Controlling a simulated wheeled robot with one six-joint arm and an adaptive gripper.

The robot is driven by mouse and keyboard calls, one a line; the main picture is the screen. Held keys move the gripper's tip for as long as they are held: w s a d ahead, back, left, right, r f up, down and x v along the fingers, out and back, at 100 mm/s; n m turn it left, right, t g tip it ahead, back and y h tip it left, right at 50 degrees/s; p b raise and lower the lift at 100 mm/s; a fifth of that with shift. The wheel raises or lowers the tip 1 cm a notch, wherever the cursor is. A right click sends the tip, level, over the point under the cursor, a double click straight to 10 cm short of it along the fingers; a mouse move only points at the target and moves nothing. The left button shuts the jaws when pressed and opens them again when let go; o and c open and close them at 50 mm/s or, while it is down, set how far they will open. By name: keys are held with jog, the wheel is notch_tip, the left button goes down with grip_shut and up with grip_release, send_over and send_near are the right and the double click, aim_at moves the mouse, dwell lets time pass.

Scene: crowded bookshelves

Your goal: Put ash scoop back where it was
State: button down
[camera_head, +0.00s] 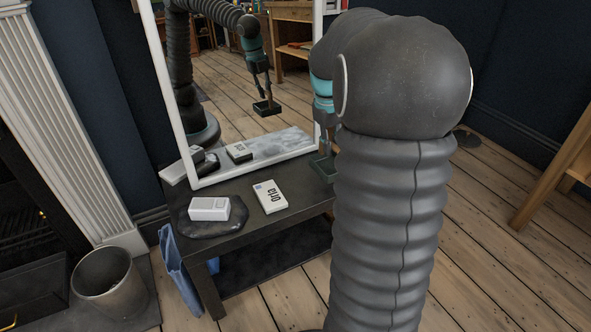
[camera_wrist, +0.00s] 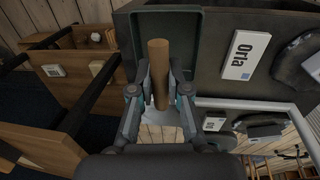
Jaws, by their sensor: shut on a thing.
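The ash scoop has a dark green pan and a light brown wooden handle (camera_wrist: 160,62). In the wrist view my gripper (camera_wrist: 161,90) is shut on the handle, one finger on each side, and the pan (camera_wrist: 190,35) lies beyond. In the head view the pan (camera_head: 321,169) shows at the right end of the small black table (camera_head: 245,232), partly hidden by my arm. I cannot tell there whether it touches the table. My gripper (camera_head: 326,140) is mostly hidden behind my arm. The mirror (camera_head: 235,172) reflects the gripper and scoop hanging.
A white box (camera_head: 209,208) on a dark slab and a white Orla packet (camera_head: 269,196) lie on the table. A metal bucket (camera_head: 110,283) stands by the fireplace at left, near a blue item (camera_head: 177,270). Wooden furniture (camera_head: 560,175) stands at right, with bare floor between.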

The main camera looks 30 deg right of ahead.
jog(key=shift+w+a+f+b, duration=0.1)
jog(key=shift+w+a+f, duration=0.95)
jog(key=shift+f, duration=0.5)
jog(key=shift+w+a+f+b, duration=0.15)
jog(key=shift+w+a+f, duration=0.95)
jog(key=shift+f, duration=0.5)
jog(key=shift+w+a+f+b, duration=0.1)
jog(key=shift+w+a+f, duration=0.95)
jog(key=shift+f, duration=0.5)
jog(key=shift+w+d+f, duration=0.1)
jog(key=shift+d+f, duration=0.05)
jog(key=shift+f, duration=0.05)
jog(key=c, duration=1.1)
grip_release()
jog(key=shift+c, duration=0.2)
